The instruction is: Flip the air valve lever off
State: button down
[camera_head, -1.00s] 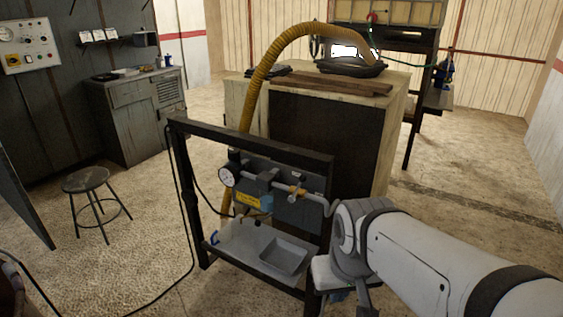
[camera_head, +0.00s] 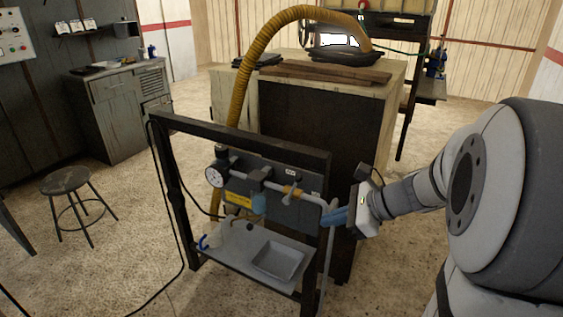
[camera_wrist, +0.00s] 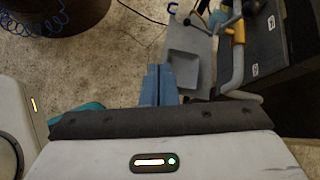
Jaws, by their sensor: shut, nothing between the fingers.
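The valve (camera_head: 290,191), a small orange-yellow fitting, sits on the grey pipe (camera_head: 268,184) of the panel (camera_head: 300,210). Its lever is too small in the head view for me to tell its position. In the wrist view the yellow fitting (camera_wrist: 238,33) shows at the upper right on the bent pipe (camera_wrist: 238,70). My gripper (camera_head: 325,218) has blue fingers, shut and empty, at the right end of the panel, to the right of and lower than the valve in the head view. The fingers (camera_wrist: 158,70) point toward the tray side in the wrist view.
A dark frame (camera_head: 240,135) carries the panel, a round gauge (camera_head: 214,175) and a grey tray (camera_head: 278,262). The frame's right post stands close to my gripper. A yellow hose (camera_head: 243,85) arches behind. A stool (camera_head: 66,182) stands at left on open floor.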

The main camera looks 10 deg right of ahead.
jog(key=w+d+m+t, duration=0.3)
jog(key=w+d+m, duration=0.1)
jog(key=d+m, duration=0.2)
send_near(292, 190)
notch_tip(292, 190, down, 3)
jog(key=shift+t+y, duration=0.3)
jog(key=shift+t, duration=0.1)
jog(key=w+a, duration=0.1)
jog(key=w+a+r, duration=0.1)
jog(key=w, duration=0.1)
jog(key=shift+a, duration=0.3)
